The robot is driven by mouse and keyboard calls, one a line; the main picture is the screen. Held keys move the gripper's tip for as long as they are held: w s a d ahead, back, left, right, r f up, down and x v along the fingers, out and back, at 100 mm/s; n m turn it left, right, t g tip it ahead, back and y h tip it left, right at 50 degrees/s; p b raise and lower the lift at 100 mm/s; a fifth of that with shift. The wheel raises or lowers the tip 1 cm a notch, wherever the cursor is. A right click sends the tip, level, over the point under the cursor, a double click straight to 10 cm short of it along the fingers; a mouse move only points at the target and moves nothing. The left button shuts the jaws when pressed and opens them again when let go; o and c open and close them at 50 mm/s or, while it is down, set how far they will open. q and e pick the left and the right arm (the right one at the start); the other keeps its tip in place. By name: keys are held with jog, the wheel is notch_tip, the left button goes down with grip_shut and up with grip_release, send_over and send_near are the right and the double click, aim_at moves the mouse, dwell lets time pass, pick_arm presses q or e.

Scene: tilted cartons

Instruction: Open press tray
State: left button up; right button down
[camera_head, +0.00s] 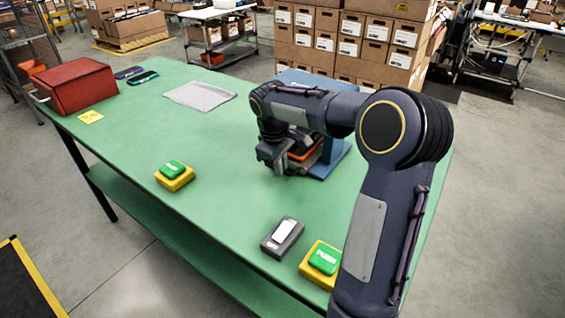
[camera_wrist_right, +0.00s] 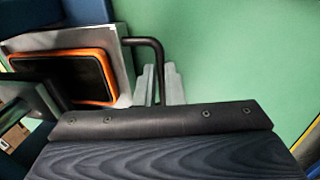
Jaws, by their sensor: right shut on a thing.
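The blue press (camera_head: 335,150) stands at the right part of the green table, partly hidden behind my right arm. Its tray shows in the right wrist view as a grey metal plate (camera_wrist_right: 124,72) bearing an orange-rimmed dark pad (camera_wrist_right: 75,75). A black bent handle (camera_wrist_right: 146,41) comes off the tray's side. My right gripper (camera_wrist_right: 160,85) is shut on this handle, with one grey finger on each side of the bar. In the head view my right gripper (camera_head: 272,160) is beside the press, and the orange part (camera_head: 304,153) shows just behind it. My left gripper is out of view.
Two yellow boxes with green push buttons, one at left (camera_head: 174,176) and one at right (camera_head: 323,262), and a grey device (camera_head: 283,237) sit near the front edge. A red toolbox (camera_head: 77,86) and grey cloth (camera_head: 200,96) lie farther back. The table's middle is clear.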

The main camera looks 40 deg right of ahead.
jog(key=s+a, duration=0.1)
jog(key=a, duration=0.3)
jog(key=s+a, duration=0.1)
jog(key=a, duration=0.4)
jog(key=s+a, duration=0.2)
jog(key=a, duration=0.2)
jog(key=shift+a+b, duration=0.35)
jog(key=shift+b, duration=0.05)
jog(key=c, duration=1.5)
grip_release()
jog(key=r, duration=0.2)
jog(key=r+p, duration=0.1)
jog(key=r, duration=0.2)
jog(key=a+r, duration=0.1)
jog(key=r, duration=0.1)
jog(key=shift+s+a+r, duration=0.1)
jog(key=shift+s+r, duration=0.05)
jog(key=shift+r, duration=0.25)
